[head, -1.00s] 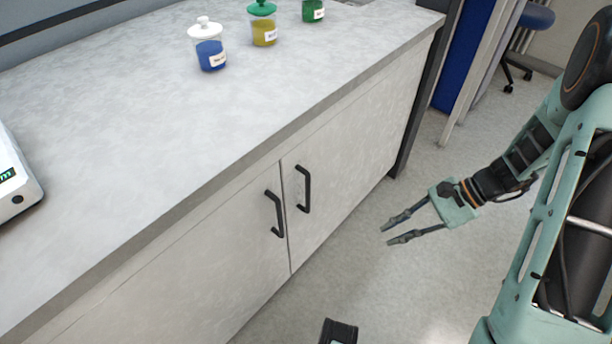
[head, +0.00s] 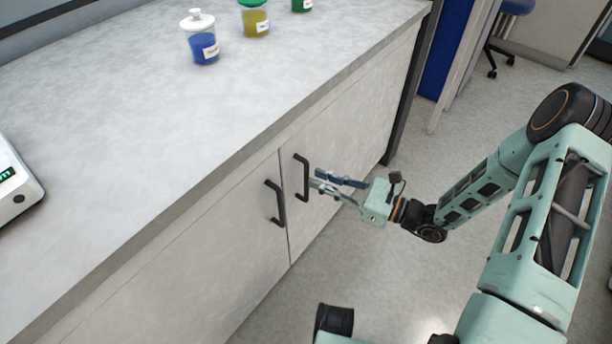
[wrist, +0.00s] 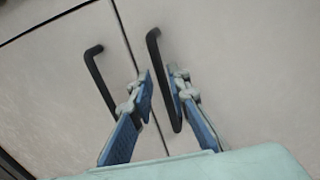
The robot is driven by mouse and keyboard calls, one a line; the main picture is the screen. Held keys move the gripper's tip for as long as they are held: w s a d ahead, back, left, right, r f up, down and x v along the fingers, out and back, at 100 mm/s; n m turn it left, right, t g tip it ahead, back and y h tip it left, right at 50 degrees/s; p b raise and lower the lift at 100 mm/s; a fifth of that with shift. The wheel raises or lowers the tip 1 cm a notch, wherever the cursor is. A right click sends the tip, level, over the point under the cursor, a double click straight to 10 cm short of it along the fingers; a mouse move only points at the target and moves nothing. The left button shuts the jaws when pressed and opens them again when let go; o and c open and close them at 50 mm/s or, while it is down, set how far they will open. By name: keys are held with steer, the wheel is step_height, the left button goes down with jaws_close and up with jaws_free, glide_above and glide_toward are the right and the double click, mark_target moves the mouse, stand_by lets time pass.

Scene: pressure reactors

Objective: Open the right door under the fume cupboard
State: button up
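The right door (head: 345,135) under the fume cupboard is pale grey and closed, flush with the left door (head: 215,245). Its black bar handle (head: 302,178) stands near the seam; the wrist view shows this handle (wrist: 155,60) too. My gripper (head: 314,184) is at the lower part of the right handle. In the wrist view my gripper (wrist: 160,85) has its two blue-padded fingers apart, with the right handle between them, nearer the right finger. I cannot tell whether a finger touches it. The left door's handle (head: 274,203) is beside it, outside the fingers.
The grey worktop (head: 130,130) overhangs the doors. Jars with blue (head: 203,45) and yellow (head: 256,22) contents stand on it, and a white device (head: 15,175) is at the left. The floor (head: 400,270) before the right door is clear apart from my arm.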

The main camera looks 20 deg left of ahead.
steer(key=shift+w+a+b, duration=0.2)
steer(key=shift+a, duration=0.9)
steer(key=shift+w+a+b, duration=0.15)
steer(key=shift+w+a, duration=0.05)
steer(key=shift+a, duration=0.9)
steer(key=shift+c, duration=0.3)
jaws_close()
